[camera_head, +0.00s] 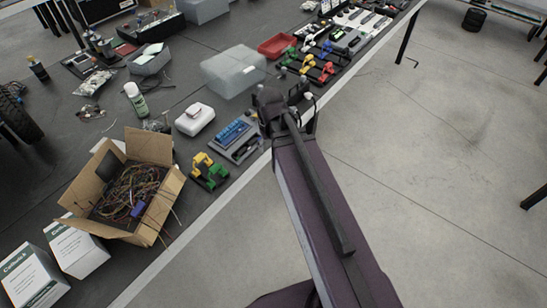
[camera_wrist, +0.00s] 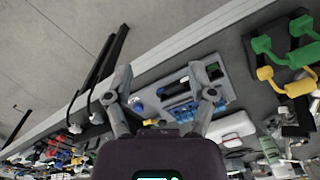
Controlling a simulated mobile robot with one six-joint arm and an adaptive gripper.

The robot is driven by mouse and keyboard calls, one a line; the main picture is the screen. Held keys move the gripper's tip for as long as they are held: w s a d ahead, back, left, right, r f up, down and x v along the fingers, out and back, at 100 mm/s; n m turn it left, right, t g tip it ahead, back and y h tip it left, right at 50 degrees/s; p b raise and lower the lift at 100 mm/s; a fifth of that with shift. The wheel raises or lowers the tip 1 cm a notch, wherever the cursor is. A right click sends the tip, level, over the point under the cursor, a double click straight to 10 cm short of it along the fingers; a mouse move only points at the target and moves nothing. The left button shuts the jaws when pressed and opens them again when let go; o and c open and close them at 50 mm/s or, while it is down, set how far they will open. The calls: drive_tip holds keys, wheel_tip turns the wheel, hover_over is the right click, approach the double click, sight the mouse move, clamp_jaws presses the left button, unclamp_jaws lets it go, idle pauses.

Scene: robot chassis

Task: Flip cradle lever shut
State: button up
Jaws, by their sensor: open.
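A grey cradle (camera_head: 251,151) with blue blocks (camera_head: 233,132) lies on the dark bench top near its front edge. In the wrist view the cradle (camera_wrist: 222,88) lies beyond and between my fingers, with a dark bar and a small blue round part (camera_wrist: 138,107). I cannot clearly make out the lever or its angle. My gripper (camera_head: 288,104) is just right of the cradle in the head view. In the wrist view my gripper (camera_wrist: 160,72) is open, its two grey fingers spread, with nothing held. The right finger hides part of the cradle.
A yellow and green clamp-like piece (camera_head: 208,172) stands beside the cradle. A white box (camera_head: 194,119), a clear bin (camera_head: 234,70) and an open carton of wires (camera_head: 148,146) are nearby. Several coloured clamps (camera_head: 318,68) line the bench farther back.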

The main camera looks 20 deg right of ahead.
drive_tip(key=shift+s+f+m+b, duration=0.15)
drive_tip(key=shift+s+f+m, duration=0.05)
drive_tip(key=shift+s, duration=0.75)
drive_tip(key=shift+s+f+m+b, duration=0.15)
drive_tip(key=shift+s+f+m, duration=0.05)
drive_tip(key=shift+s, duration=0.7)
